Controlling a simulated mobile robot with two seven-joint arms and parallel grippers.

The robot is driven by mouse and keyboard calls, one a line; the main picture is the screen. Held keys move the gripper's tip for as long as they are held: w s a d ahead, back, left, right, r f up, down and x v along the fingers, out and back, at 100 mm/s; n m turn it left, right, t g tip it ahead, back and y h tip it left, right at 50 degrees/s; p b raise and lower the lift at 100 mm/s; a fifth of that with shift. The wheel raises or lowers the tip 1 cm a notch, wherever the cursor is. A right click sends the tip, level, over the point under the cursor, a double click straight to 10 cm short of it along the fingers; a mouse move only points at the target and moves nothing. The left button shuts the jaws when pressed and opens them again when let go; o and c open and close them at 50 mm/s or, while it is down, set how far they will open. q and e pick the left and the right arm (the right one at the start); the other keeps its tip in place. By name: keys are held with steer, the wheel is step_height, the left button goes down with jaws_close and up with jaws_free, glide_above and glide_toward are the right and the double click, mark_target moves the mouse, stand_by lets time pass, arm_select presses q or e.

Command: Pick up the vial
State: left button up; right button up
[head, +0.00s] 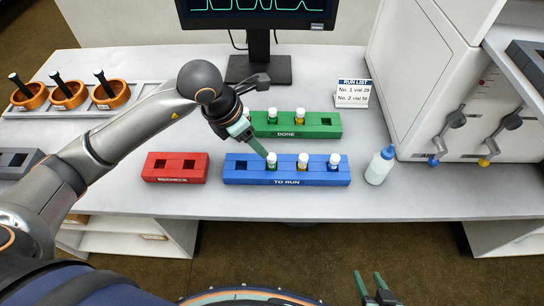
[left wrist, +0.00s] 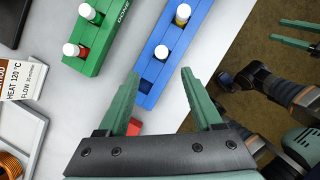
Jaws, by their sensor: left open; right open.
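Three white-capped vials stand upright in the blue TO RUN rack (head: 232,178): a green-filled one (head: 271,162), then two amber ones (head: 303,162) (head: 335,162). The rack's leftmost slot is empty. My left gripper (head: 258,146) is over the left part of this rack, close to the green vial. In the left wrist view its fingers (left wrist: 161,74) are spread and empty, with a vial's white cap (left wrist: 161,52) just beyond the tips. Another vial (left wrist: 183,14) shows farther up that rack. My right gripper (head: 370,288) is open and empty, low in the head view, off the table's front.
A red RECHECK rack (head: 175,178) is left, a squeeze bottle (head: 380,166) right. A run-list card (head: 352,93) names vials 29 and 56. A monitor (head: 256,12) and large instrument (head: 430,70) stand behind.

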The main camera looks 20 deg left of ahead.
mark_target(268, 158)
arm_select(q)
steer(key=x, duration=1.1)
steer(key=shift+s+d+f+p, duration=0.1)
steer(key=shift+s+f+p, duration=0.05)
steer(key=shift+p, duration=0.2)
jaws_close()
